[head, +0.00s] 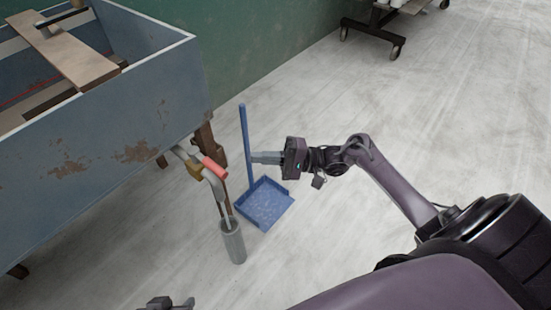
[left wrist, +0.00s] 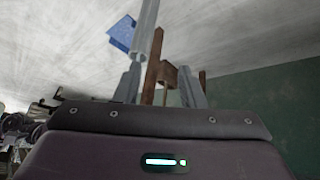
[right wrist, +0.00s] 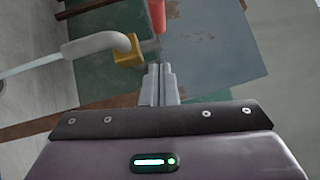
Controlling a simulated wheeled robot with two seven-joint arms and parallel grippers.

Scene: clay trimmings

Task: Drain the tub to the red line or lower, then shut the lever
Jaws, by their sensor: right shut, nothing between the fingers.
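The blue-grey tub (head: 120,125) stands at the left in the head view. A stretch of red line (head: 25,97) shows on its inner wall; I cannot make out the liquid level. The red lever (head: 214,168) sits above the bent grey spout and brass valve (head: 195,172); it also shows in the right wrist view (right wrist: 156,14). A thin pale strip, apparently running liquid, leaves the spout (right wrist: 95,45) toward a grey cylinder (head: 234,243) on the floor. My right gripper (head: 254,157) is shut and empty, right of the lever. My left gripper (left wrist: 158,66) is open, low at the picture's bottom.
A blue dustpan (head: 264,206) with an upright handle (head: 244,135) stands on the floor close to my right gripper's fingertips. A wooden board (head: 65,50) lies across the tub. A wheeled cart (head: 375,30) is at the back. The floor on the right is clear.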

